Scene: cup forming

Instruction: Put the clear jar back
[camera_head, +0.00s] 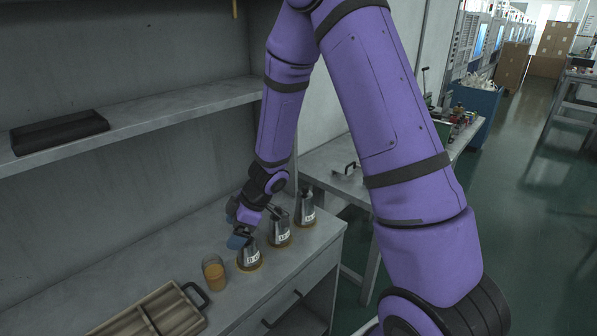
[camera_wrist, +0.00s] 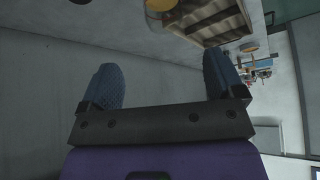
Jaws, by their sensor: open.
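The clear jar (camera_head: 213,273) stands upright on the bench, with an amber-brown lower part. It is left of the nearest metal flask. In the wrist view the jar (camera_wrist: 161,6) is partly cut off at the top edge, beyond the fingertips. My gripper (camera_head: 236,225) is above the bench, behind the nearest flask and up and right of the jar in the head view. In the wrist view its blue fingers (camera_wrist: 162,72) are spread wide with nothing between them. The gripper is apart from the jar.
Three labelled metal flasks (camera_head: 250,257) stand in a row on brown bases, close to my gripper. A wooden compartment tray (camera_head: 185,318) with a black handle lies front left of the jar. A shelf (camera_head: 150,118) holding a black tray (camera_head: 60,131) overhangs the bench. Bench between jar and wall is clear.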

